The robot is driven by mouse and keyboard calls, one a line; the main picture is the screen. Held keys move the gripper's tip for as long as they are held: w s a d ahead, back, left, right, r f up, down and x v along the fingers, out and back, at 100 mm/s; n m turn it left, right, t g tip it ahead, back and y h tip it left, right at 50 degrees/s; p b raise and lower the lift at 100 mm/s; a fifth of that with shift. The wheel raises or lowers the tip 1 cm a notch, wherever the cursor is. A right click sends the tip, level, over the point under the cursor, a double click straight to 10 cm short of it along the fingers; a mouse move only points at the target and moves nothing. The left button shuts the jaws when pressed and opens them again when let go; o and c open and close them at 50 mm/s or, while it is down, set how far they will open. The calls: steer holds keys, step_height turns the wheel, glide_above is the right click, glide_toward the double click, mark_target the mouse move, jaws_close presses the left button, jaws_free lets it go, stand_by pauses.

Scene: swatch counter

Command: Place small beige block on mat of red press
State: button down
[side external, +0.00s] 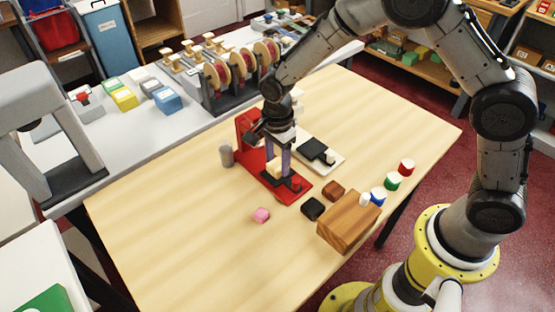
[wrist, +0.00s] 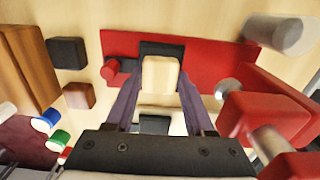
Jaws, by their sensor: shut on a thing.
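The small beige block (wrist: 160,76) is between the two fingers of my gripper (wrist: 160,82), which is shut on it. The block also shows in the side view (side external: 273,168), partly hidden by the fingers of my gripper (side external: 279,166). The red press (side external: 246,124) stands on the wooden table, and its flat red base (wrist: 216,60) lies beneath the block. A dark mat (wrist: 162,47) on this base shows just beyond the block, which covers part of it. I cannot tell whether the block touches the mat.
A white plate with a dark pad (side external: 313,149) lies beside the press. The front left table is clear.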

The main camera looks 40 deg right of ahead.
mark_target(278, 164)
steer(key=shift+c, duration=1.3)
jaws_free()
steer(key=shift+f, duration=0.15)
step_height(278, 164, up, 12)
steer(key=shift+r, duration=0.25)
steer(key=s+d+r+n+t, duration=0.3)
steer(key=s+d+r+n, duration=0.55)
steer(key=s+r, duration=0.3)
steer(key=s+d+f+n+t, duration=0.1)
steer(key=s+d+n+t, duration=0.1)
steer(key=s+n, duration=0.7)
steer(key=shift+s+d+t, duration=0.3)
steer(key=shift+s+d, duration=0.45)
steer(key=shift+s, duration=1.55)
steer(key=shift+f+n, duration=0.1)
steer(key=shift+n, duration=0.15)
